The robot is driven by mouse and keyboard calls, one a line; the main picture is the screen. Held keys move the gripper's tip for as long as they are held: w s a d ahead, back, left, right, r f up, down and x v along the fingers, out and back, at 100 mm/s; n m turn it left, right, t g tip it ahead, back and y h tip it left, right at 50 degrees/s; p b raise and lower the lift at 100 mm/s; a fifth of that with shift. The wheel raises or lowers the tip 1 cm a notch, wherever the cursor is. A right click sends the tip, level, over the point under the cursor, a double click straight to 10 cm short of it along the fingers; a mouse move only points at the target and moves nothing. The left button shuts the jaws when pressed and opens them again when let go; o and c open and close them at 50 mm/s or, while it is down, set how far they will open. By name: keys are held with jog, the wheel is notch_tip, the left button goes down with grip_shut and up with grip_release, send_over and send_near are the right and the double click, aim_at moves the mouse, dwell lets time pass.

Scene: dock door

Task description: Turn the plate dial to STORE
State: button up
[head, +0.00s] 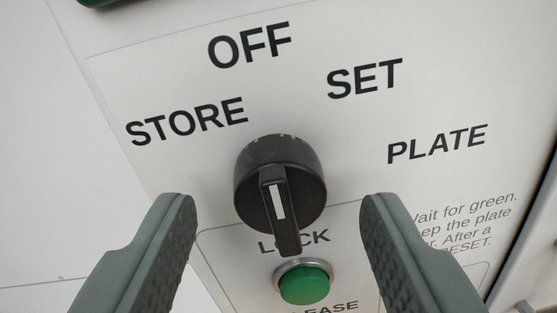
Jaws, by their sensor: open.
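The plate dial (306,178) is a round black knob on a pale panel, with a raised grip bar and a white mark (278,201) on it. The labels STORE (187,121), OFF (250,45), SET (365,78) and PLATE (437,143) fan out around and above it. The bar runs nearly upright, roughly in line with OFF and not toward STORE. My gripper (279,203) is open, one grey ridged finger on each side of the dial. Clear gaps show between the fingers and the knob; its depth from the knob is hard to tell.
A green push button (304,284) in a metal ring sits just below the dial, between the partly covered words LOCK and RELEASE. Small printed instructions (466,225) are at the right, partly behind the right finger. A dark green part (98,2) shows at the top left edge.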

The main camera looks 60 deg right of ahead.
jog(key=shift+w+d, duration=0.3)
jog(key=shift+d, duration=0.3)
jog(key=c, duration=1)
